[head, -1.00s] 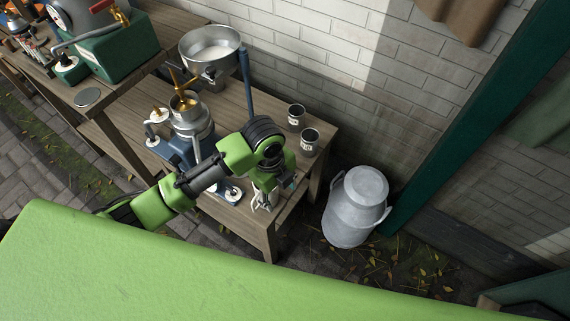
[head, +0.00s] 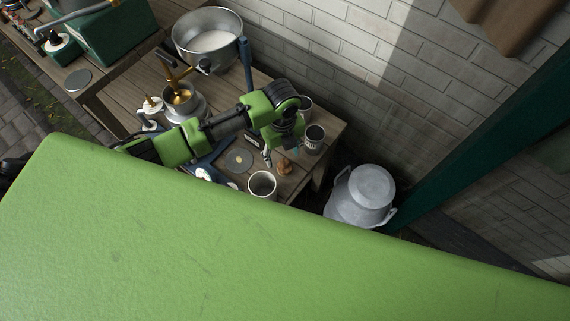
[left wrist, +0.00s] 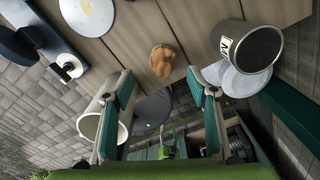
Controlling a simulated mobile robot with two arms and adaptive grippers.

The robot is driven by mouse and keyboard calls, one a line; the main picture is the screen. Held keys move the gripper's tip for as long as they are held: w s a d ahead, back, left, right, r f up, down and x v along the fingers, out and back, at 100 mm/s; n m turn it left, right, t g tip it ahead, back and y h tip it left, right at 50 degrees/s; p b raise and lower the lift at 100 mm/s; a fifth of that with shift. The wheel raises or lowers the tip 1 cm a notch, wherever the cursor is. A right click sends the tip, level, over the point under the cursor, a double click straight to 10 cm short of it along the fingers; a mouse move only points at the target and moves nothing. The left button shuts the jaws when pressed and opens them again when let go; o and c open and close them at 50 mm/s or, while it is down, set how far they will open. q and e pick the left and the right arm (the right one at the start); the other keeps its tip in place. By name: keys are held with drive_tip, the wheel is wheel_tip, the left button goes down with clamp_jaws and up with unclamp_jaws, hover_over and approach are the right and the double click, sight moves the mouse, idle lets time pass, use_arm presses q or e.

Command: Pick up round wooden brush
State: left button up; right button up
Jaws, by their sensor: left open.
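The round wooden brush (head: 284,167) is a small brown piece on the wooden table, near its right front part. In the left wrist view the brush (left wrist: 162,60) lies on the planks, ahead of and between the two fingers. My left gripper (head: 268,158) is above the table, just left of the brush in the head view. In the left wrist view the left gripper (left wrist: 159,76) has its fingers wide apart with nothing held. I cannot tell its exact height above the brush. My right gripper is not in view.
A pale mug (head: 262,184) stands close by at the table's front; it shows beside a finger in the wrist view (left wrist: 98,127). A labelled cup (head: 314,139) stands behind the brush. A flat disc (head: 239,161) lies to the left. A milk can (head: 362,196) stands right of the table.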

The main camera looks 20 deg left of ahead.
sight(284, 161)
use_arm(q)
drive_tip(key=shift+f, duration=0.75)
drive_tip(key=shift+w+f, duration=0.15)
drive_tip(key=shift+f, duration=0.2)
drive_tip(key=shift+d+f, duration=0.2)
drive_tip(key=shift+f, duration=0.9)
wheel_tip(284, 161, down, 2)
drive_tip(key=shift+f, duration=0.65)
drive_tip(key=c, duration=1.3)
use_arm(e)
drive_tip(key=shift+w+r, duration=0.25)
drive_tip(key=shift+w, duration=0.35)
